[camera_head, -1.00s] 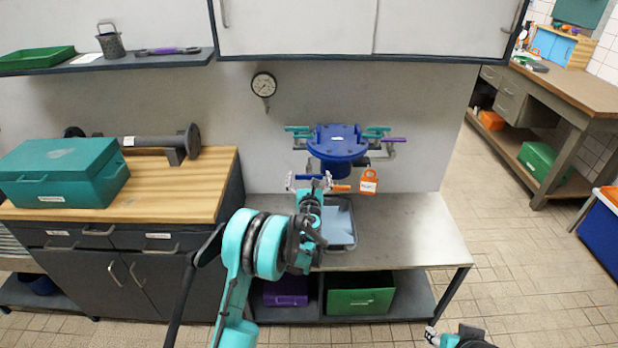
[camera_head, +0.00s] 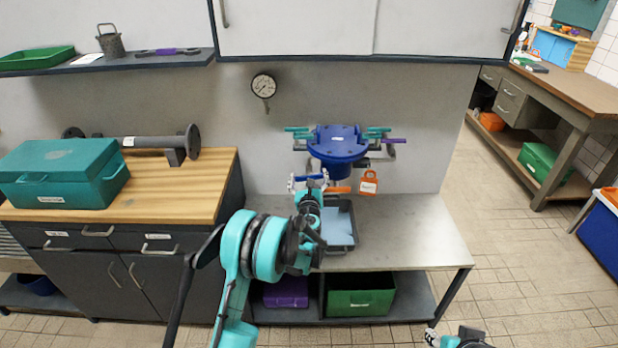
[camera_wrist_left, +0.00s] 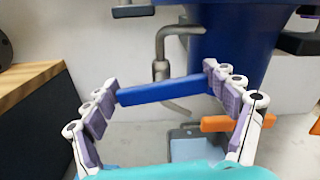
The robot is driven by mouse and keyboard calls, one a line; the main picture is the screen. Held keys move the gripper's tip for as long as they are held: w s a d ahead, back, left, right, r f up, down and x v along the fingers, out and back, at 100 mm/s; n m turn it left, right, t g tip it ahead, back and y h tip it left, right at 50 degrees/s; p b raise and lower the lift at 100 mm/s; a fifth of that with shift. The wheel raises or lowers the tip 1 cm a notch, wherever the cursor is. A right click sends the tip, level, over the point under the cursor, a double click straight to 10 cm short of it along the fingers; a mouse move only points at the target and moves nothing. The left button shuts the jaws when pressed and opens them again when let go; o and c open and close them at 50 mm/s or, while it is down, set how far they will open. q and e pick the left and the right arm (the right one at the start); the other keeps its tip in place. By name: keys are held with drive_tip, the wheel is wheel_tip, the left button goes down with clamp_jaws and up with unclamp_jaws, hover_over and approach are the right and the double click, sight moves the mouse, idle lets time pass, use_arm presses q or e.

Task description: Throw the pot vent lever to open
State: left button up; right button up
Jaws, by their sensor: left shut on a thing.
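The blue pot (camera_head: 338,145) is mounted on the wall above the metal bench, with several coloured levers around it. A blue lever bar (camera_wrist_left: 165,90) lies across the left wrist view, below the pot. My left gripper (camera_head: 309,181) is shut on this bar, with a finger pad at each end of it. An orange lever (camera_wrist_left: 237,123) sticks out just to the right and lower; it also shows in the head view (camera_head: 340,189). The lever labels are unreadable. My right gripper (camera_head: 434,338) shows only partly at the bottom edge, away from the pot.
A grey tray (camera_head: 341,243) stands on the metal bench (camera_head: 415,230) under the pot. An orange tag (camera_head: 369,182) hangs right of the orange lever. Teal levers (camera_head: 299,133) and a purple lever (camera_head: 394,141) flank the pot's top. A gauge (camera_head: 263,86) is on the wall.

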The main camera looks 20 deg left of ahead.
use_arm(q)
drive_tip(key=n, duration=0.4)
drive_tip(key=shift+a+b, duration=0.2)
drive_tip(key=shift+b, duration=0.2)
drive_tip(key=n, duration=0.4)
drive_tip(key=shift+a+f, duration=0.1)
drive_tip(key=n, duration=0.4)
drive_tip(key=shift+f+n, duration=0.15)
drive_tip(key=shift+n, duration=0.15)
drive_tip(key=shift+a+f+n, duration=0.1)
drive_tip(key=shift+n, duration=1.8)
drive_tip(key=o, duration=1)
drive_tip(key=shift+f, duration=0.1)
drive_tip(key=shift+s, duration=0.15)
